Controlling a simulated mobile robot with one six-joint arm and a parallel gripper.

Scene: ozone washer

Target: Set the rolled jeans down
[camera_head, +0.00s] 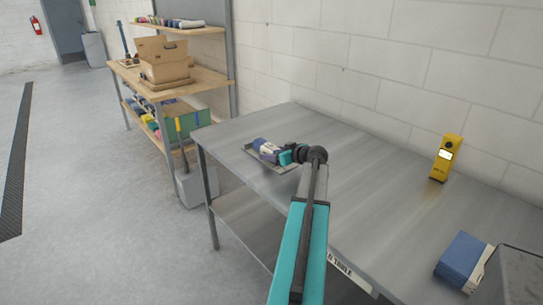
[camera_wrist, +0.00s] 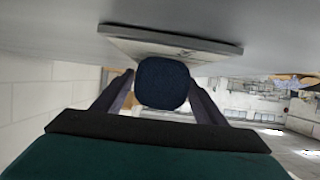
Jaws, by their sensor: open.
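The rolled jeans (camera_head: 265,147), blue with a pale band, lie on a thin grey tray (camera_head: 258,161) near the far left end of the metal table (camera_head: 335,190). My gripper (camera_head: 281,154) reaches them from the right at low height. In the wrist view the dark blue round end of the rolled jeans (camera_wrist: 162,84) sits between the two fingers of my gripper (camera_wrist: 162,76), which is open. The tray (camera_wrist: 150,38) appears above the roll there, as that picture is upside down. The roll seems to rest on the tray; the contact itself is hidden.
A yellow device (camera_head: 446,158) stands by the wall on the table. A blue and white item (camera_head: 462,260) lies beside a grey box (camera_head: 515,275) at the right. A wooden bench with cardboard boxes (camera_head: 165,58) stands at the back left. The table's middle is clear.

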